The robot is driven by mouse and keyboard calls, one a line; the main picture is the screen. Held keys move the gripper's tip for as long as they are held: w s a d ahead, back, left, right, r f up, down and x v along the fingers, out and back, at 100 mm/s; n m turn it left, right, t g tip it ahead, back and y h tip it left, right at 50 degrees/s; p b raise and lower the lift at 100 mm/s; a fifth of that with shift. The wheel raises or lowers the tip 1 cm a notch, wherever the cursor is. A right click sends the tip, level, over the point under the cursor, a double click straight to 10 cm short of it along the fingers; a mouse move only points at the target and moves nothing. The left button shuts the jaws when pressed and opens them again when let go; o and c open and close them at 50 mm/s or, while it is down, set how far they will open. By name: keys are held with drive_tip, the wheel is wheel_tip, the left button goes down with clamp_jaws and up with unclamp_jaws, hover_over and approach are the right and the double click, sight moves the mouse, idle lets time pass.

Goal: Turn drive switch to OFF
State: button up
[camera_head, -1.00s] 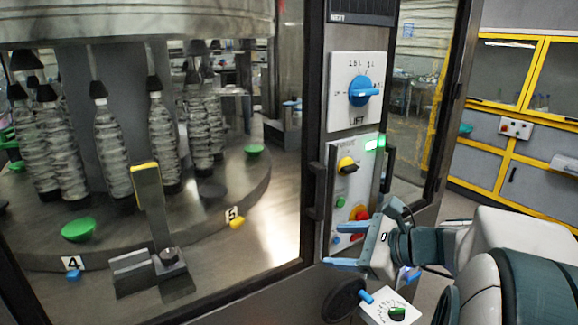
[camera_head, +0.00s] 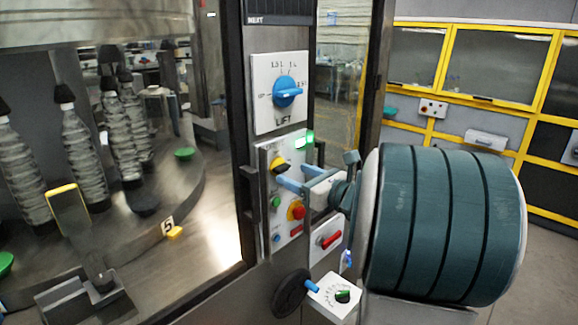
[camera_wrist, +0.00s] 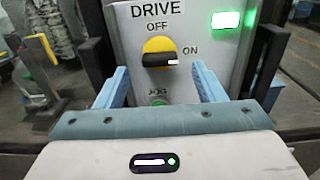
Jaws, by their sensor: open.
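The drive switch (camera_wrist: 158,52) is a yellow round knob with a black handle on a grey panel. In the wrist view its handle lies level, its white-marked end toward ON at the right; OFF is printed above. It also shows in the head view (camera_head: 278,168). My gripper (camera_wrist: 160,88) is open, its two blue fingers on either side below the switch and apart from it. In the head view my gripper (camera_head: 284,174) is close in front of the panel, its fingers toward the switch.
A green lamp (camera_wrist: 226,20) glows right of the switch. A green JOG button (camera_wrist: 158,101) is just below it. The blue LIFT knob (camera_head: 288,92) is above, the red and yellow button (camera_head: 296,211) below. A black handwheel (camera_head: 291,293) juts out lower down.

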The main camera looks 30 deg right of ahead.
sight(286, 170)
drive_tip(key=shift+p+x, duration=0.3)
drive_tip(key=shift+x, duration=1.75)
drive_tip(key=c, duration=1)
